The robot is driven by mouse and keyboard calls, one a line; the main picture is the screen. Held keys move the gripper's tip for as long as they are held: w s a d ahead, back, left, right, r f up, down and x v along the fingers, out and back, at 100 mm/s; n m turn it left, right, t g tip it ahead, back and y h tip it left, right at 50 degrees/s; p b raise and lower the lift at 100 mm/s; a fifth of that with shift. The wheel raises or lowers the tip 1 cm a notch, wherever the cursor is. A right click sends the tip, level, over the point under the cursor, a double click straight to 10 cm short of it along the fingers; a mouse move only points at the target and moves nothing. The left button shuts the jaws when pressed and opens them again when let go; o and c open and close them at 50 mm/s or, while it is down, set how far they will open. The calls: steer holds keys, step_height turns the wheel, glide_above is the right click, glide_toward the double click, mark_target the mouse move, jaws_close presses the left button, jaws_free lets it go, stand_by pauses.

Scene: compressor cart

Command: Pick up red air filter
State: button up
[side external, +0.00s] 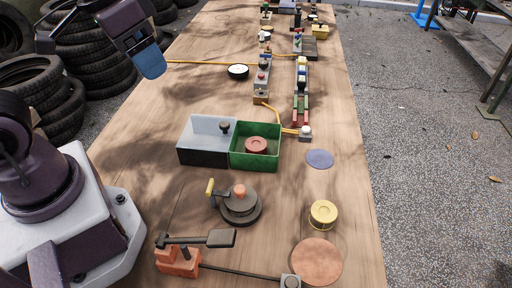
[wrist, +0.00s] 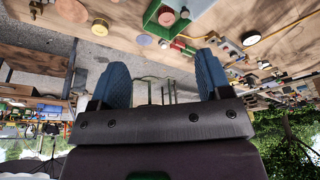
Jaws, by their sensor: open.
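A red round piece that looks like the air filter (side external: 256,145) lies inside the green open box (side external: 269,166) in the middle of the table. The wrist view also shows this red piece (wrist: 167,18) near the top edge, in the green box (wrist: 152,16). My gripper (side external: 152,64) is raised at the upper left, well apart from the box. In the wrist view its two blue fingers (wrist: 163,80) stand wide apart with nothing held between them. In the side view the fingers overlap.
A white-and-black box (side external: 203,154) with a dark knob adjoins the green box on the left. Blocks with fittings and yellow hoses (side external: 275,115) stand behind. In front are a dark round device (side external: 240,207), a yellow cylinder (side external: 323,213) and a copper disc (side external: 317,262). The wooden table's (side external: 150,120) left middle is clear.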

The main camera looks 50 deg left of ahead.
steer(key=w+f+n+g, duration=0.3)
steer(key=w+f+n, duration=0.2)
steer(key=w+f, duration=0.3)
steer(key=n, duration=1.5)
glide_above(257, 144)
step_height(257, 144, down, 11)
steer(key=f, duration=0.6)
steer(key=shift+s+a+f, duration=0.1)
steer(key=shift+s+f, duration=0.05)
steer(key=shift+s, duration=0.05)
steer(key=shift+w+f, duration=0.2)
steer(key=shift+f, duration=2.85)
steer(key=shift+c, duration=0.2)
steer(key=c, duration=0.7)
